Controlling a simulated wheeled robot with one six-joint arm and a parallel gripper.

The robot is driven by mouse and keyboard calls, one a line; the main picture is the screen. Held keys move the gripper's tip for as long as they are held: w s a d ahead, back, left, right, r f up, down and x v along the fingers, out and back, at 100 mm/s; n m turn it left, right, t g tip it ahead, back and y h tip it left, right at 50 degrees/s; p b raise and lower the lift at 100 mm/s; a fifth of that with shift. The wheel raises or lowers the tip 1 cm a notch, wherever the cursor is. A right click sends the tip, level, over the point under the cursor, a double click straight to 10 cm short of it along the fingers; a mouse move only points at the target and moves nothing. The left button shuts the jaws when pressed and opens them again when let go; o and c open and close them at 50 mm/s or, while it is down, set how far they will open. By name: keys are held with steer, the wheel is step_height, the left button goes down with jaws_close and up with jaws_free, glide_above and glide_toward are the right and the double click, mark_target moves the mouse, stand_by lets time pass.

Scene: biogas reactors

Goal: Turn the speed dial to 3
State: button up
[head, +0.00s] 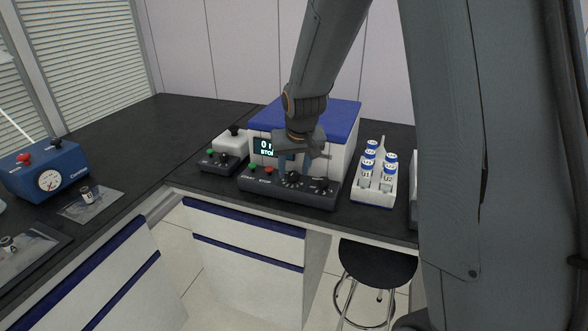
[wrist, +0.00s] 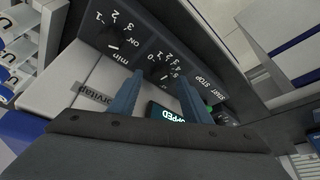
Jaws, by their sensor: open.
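The speed dial (head: 292,179) seems to be the dark knob near the middle of the dark control panel (head: 262,187), on the front of the white machine with a blue lid (head: 325,112). My gripper (head: 294,167) points down just above this knob, with its fingers apart. In the wrist view my two blue fingers (wrist: 160,82) straddle the area beside a printed scale of numbers from 0 (wrist: 150,59) upward. The knob itself and its pointer are not clear there, so I cannot tell its setting or whether the fingers touch it. The display (head: 265,147) is partly covered; its lower line shows STOPPED in part.
Green (head: 252,167) and red (head: 268,169) buttons sit left of the dial, and another knob (head: 320,185) sits right. A white rack (head: 372,196) of blue-capped tubes stands to the right. A smaller device (head: 227,150) stands left. A stool (head: 377,262) is below the bench.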

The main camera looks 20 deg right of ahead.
steer(key=shift+w+f, duration=0.2)
steer(key=shift+f, duration=0.2)
steer(key=c, duration=1)
steer(key=shift+c, duration=0.2)
steer(key=shift+m+h+b, duration=0.3)
steer(key=shift+m+b, duration=0.35)
steer(key=shift+m, duration=0.05)
steer(key=o, duration=1)
steer(key=shift+o, duration=0.2)
